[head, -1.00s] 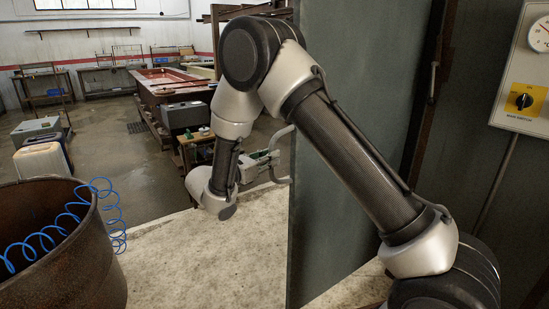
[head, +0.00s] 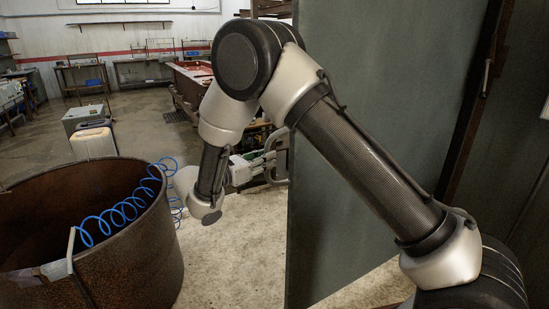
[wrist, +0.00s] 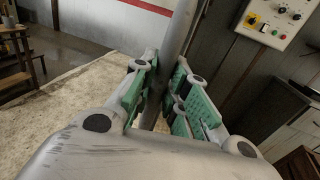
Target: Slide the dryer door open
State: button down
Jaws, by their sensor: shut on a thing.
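The dryer door (head: 365,180) is a tall grey-green panel standing upright right of centre in the head view, partly covered by my arm. A grey handle (head: 284,141) shows at its left edge. My gripper (head: 268,160) is at this handle, left of the panel, with its fingers partly hidden. In the wrist view, my gripper (wrist: 167,103) has its green-padded fingers on both sides of the upright grey handle bar (wrist: 182,35). It is shut on the bar.
A rusty drum (head: 150,245) with a coiled blue hose (head: 118,212) stands at the lower left. Pale floor (head: 240,250) is clear between drum and door. A control box (wrist: 275,20) hangs on the wall in the wrist view.

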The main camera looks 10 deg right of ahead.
jog(key=shift+s+a+r, duration=0.15)
jog(key=shift+s+a, duration=0.05)
jog(key=shift+a, duration=0.6)
jog(key=shift+s+a+r, duration=0.1)
jog(key=shift+s+a, duration=0.1)
jog(key=shift+a, duration=0.6)
jog(key=c, duration=1.4)
grip_release()
jog(key=shift+f, duration=0.1)
jog(key=shift+f, duration=0.1)
jog(key=v, duration=1.2)
